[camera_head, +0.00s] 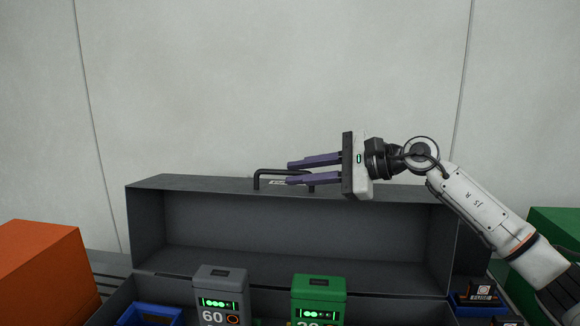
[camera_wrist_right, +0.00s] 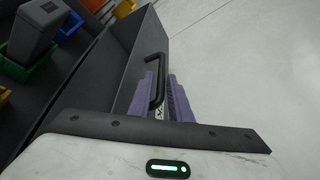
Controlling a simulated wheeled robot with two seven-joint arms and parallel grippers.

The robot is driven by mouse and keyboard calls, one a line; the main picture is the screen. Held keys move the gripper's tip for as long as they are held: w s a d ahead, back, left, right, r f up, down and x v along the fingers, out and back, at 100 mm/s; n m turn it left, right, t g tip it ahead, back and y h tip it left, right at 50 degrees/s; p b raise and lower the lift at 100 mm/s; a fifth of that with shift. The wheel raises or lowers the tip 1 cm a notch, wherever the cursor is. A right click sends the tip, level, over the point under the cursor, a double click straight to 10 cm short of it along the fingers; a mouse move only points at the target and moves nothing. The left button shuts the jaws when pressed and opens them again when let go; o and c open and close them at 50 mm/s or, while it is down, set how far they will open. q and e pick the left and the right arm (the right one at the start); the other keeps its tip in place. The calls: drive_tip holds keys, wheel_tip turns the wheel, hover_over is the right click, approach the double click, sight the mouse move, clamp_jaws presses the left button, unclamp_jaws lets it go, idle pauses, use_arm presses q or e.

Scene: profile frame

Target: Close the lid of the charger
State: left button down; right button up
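The charger is a dark grey case whose lid (camera_head: 200,235) stands raised at the back, its hollow inner side facing me. A black handle (camera_head: 258,178) sits on the lid's upper edge. My right gripper (camera_head: 288,173) comes in from the right, with its two purple fingers spread apart at the right part of the handle. The left gripper is out of view.
In the case's base stand a grey battery (camera_head: 220,290) and a green battery (camera_head: 319,295), with a blue bin (camera_head: 150,314) at left. An orange box (camera_head: 40,265) stands at left and a green box (camera_head: 555,230) at right. Above the lid is free room before the wall.

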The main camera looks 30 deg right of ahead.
drive_tip(key=shift+x, duration=1.3)
clamp_jaws()
drive_tip(key=shift+w, duration=0.1)
